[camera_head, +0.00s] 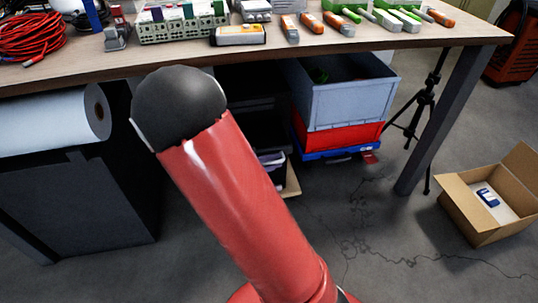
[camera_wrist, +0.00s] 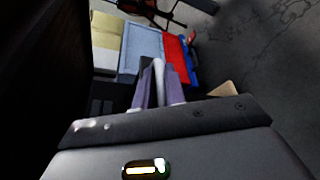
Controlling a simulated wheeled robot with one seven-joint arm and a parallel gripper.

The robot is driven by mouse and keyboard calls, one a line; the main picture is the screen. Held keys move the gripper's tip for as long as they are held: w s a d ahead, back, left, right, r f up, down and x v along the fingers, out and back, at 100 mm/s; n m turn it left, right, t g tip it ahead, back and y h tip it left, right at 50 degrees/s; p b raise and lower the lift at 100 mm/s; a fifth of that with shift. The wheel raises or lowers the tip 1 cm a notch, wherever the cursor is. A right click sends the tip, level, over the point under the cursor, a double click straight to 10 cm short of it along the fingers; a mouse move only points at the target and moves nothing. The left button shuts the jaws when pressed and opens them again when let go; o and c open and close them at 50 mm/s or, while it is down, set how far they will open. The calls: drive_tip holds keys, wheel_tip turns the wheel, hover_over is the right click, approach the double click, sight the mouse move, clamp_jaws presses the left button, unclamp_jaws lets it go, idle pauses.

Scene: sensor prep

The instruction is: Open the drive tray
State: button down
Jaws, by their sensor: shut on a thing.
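In the wrist view, the two purple-grey fingers of my gripper (camera_wrist: 159,92) are closed around a narrow pale piece (camera_wrist: 158,70). It looks like the front or handle of the drive tray, but the fingers cover much of it. The space beside it on the left is very dark, so I cannot tell how far the tray stands out. In the head view, my red arm hides most of this spot under the table; only a small part of my gripper (camera_head: 270,158) shows at the arm's right edge.
A grey-blue crate (camera_head: 345,95) sits on red (camera_head: 340,135) and blue boxes right of my arm. The table (camera_head: 270,49) overhangs, and its leg (camera_head: 440,120) stands right. A dark cabinet (camera_head: 80,205) stands left.

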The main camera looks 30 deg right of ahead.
drive_tip(key=shift+f, duration=0.1)
drive_tip(key=c, duration=1.8)
unclamp_jaws()
drive_tip(key=shift+o, duration=0.2)
drive_tip(key=p+v, duration=0.1)
drive_tip(key=v, duration=0.7)
drive_tip(key=shift+d, duration=0.1)
drive_tip(key=s+a+r+m+t+y+p, duration=0.2)
drive_tip(key=s+r+m+y+p, duration=0.1)
drive_tip(key=s+r+y, duration=0.4)
drive_tip(key=s+a+r+m+t+y+p, duration=0.2)
drive_tip(key=s+r+m+y+p, duration=0.2)
drive_tip(key=s+r+y, duration=0.4)
wheel_tip(320, 180, up, 6)
drive_tip(key=shift+a+r+t+y+p, duration=0.2)
drive_tip(key=shift+a+t+y+p, duration=0.1)
drive_tip(key=shift+a, duration=0.1)
